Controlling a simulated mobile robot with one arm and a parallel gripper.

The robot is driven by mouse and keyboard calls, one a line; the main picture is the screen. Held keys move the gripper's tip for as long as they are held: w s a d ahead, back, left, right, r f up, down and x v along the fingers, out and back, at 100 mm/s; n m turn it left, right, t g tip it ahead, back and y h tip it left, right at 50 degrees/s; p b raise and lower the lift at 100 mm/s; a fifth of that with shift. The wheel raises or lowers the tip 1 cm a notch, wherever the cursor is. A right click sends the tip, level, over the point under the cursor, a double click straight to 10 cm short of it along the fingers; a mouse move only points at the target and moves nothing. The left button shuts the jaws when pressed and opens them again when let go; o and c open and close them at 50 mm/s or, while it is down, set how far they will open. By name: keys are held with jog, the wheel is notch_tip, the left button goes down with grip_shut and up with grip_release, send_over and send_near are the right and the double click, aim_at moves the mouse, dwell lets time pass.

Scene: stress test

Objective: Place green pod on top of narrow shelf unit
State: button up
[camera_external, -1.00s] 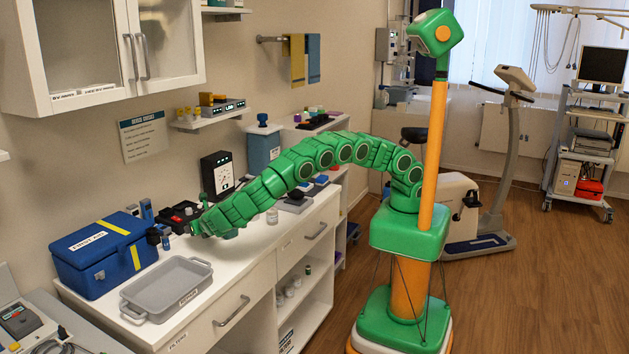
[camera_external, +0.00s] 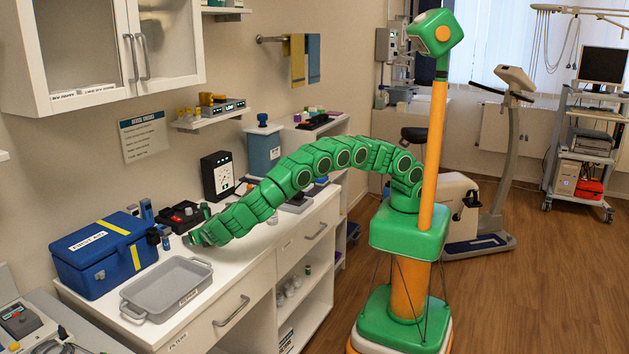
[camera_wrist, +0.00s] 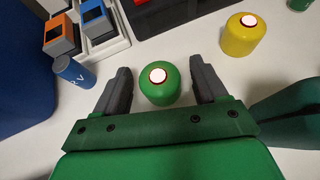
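The green pod (camera_wrist: 158,90), squat and rounded with a pale disc in its top, stands on the white counter (camera_wrist: 50,135). In the wrist view my gripper (camera_wrist: 161,74) is open, with one dark finger on each side of the pod and a gap visible on both sides. In the external view my gripper (camera_external: 190,240) is low over the counter behind the grey tray, and the pod cannot be made out there. A white shelf unit (camera_external: 342,128) with small items on top stands beyond the counter's far end; it looks like the narrow shelf unit.
A yellow pod (camera_wrist: 242,38) stands right of the green one. A blue bottle (camera_wrist: 75,72) and a white holder (camera_wrist: 108,45) are on the left. The blue first-aid box (camera_external: 92,262) and grey tray (camera_external: 150,300) flank my gripper's end of the counter.

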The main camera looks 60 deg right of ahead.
jog(key=shift+r, duration=0.1)
jog(key=shift+s+r, duration=0.15)
jog(key=v, duration=1.1)
jog(key=shift+s+a, duration=0.1)
jog(key=shift+s, duration=0.25)
